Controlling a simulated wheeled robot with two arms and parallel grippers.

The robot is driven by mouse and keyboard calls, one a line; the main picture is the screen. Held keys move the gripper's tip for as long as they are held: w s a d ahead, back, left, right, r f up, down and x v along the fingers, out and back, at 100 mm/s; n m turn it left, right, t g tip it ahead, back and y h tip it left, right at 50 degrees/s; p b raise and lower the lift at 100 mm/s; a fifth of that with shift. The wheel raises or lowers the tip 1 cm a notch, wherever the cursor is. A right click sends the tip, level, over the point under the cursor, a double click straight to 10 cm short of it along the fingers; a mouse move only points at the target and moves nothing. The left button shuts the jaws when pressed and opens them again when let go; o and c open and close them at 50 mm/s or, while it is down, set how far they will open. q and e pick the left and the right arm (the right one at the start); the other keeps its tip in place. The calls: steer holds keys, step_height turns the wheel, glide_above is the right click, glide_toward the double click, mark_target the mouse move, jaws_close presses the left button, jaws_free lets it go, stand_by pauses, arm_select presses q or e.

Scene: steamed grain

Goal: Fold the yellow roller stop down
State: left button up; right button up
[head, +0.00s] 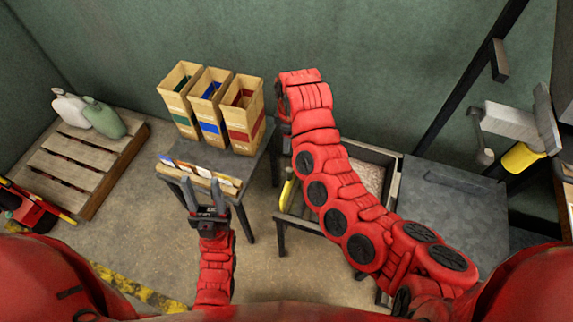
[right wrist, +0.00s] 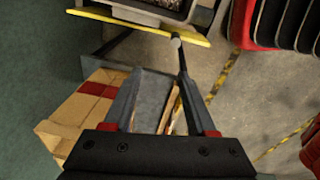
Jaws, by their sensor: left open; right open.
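A yellow bar, which looks like the roller stop (head: 287,190), runs along the left edge of the metal stand that holds the grain tray. It also crosses the top of the right wrist view as a yellow bar (right wrist: 138,25) beside the tray. My right gripper (right wrist: 160,55) is open and empty, with one fingertip appearing close to the bar; I cannot tell whether it touches. In the head view its arm partly covers the stand. My left gripper (head: 207,190) is open and empty at the front of the small side table.
Three cardboard bins (head: 211,103) stand at the back of the grey side table (head: 262,160), with a box of cards (head: 205,173) in front. A grey-topped bench (head: 455,205) is right of the grain tray (head: 368,175). A pallet (head: 85,160) with jugs is at left.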

mark_target(290, 168)
steer(key=shift+n+g+h, duration=0.3)
steer(key=shift+g, duration=0.2)
steer(key=f, duration=0.5)
steer(key=s+f, duration=0.1)
steer(key=f, duration=0.4)
steer(key=s+f, duration=0.1)
steer(key=f, duration=0.5)
steer(key=shift+d, duration=0.25)
steer(key=shift+c, duration=0.4)
jaws_close()
